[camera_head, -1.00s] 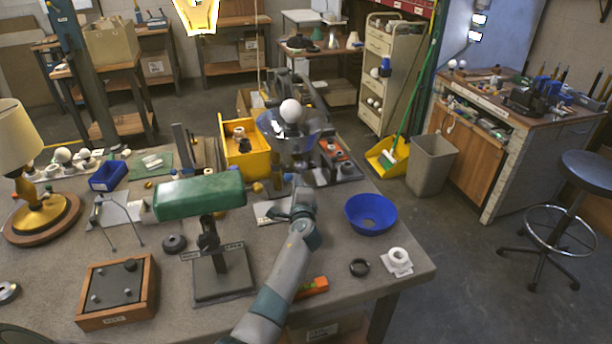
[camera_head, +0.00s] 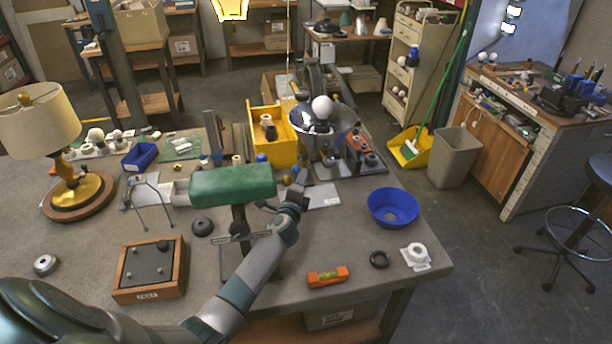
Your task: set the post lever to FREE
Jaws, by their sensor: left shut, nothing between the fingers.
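The green-shaded lamp (camera_head: 232,185) stands on the bench on a dark post (camera_head: 240,221). A plate with small labels on both sides (camera_head: 226,240) crosses the post below the shade. The lever on the post is too small and dark to make out, so its setting cannot be told. My left gripper (camera_head: 264,207) is shut and empty, just right of the post and below the right end of the shade. I cannot tell whether its fingertips touch the post. My right gripper is not in view.
A wooden box with a dark top (camera_head: 150,270) stands left of the lamp. A yellow bin (camera_head: 276,150) stands behind. A cream-shaded lamp (camera_head: 36,120) is at left.

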